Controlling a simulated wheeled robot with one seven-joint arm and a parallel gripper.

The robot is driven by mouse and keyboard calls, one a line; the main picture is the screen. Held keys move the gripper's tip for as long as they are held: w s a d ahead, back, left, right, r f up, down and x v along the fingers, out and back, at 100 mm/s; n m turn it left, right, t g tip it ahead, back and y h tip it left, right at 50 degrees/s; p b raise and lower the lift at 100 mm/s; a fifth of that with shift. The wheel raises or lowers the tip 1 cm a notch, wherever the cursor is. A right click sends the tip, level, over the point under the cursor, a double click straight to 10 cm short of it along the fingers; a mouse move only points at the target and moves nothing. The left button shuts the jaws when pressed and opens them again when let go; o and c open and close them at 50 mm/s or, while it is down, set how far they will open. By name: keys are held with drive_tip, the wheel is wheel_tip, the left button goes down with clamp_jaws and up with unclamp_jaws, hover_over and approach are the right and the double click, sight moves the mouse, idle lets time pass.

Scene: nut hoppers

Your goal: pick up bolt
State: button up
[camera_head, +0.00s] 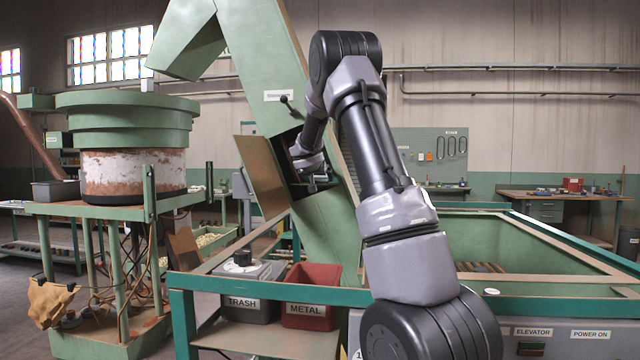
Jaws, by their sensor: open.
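My arm reaches forward and to the left into the dark opening (292,160) in the side of the green elevator chute (262,80). My gripper (318,184) is at this opening, small and partly in shadow, with its jaws open. I cannot make out a bolt in this view. The inside of the opening is dark and partly hidden by my wrist, so I cannot tell what lies between or near the fingers.
A brown-faced hatch panel (262,178) stands out left of the opening. Below are a grey TRASH bin (245,308) and a red METAL bin (311,318) on a green frame. A large green hopper (540,246) is at right, and a round green feeder (130,118) at left.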

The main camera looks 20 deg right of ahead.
drive_tip(key=c, duration=1)
drive_tip(key=shift+c, duration=0.2)
drive_tip(key=shift+r, duration=0.4)
drive_tip(key=s+a, duration=0.5)
drive_tip(key=s, duration=0.4)
drive_tip(key=s+a, duration=0.6)
drive_tip(key=s, duration=0.3)
drive_tip(key=s+a, duration=0.6)
drive_tip(key=s, duration=0.3)
drive_tip(key=shift+a+r, duration=0.15)
drive_tip(key=shift+r, duration=0.2)
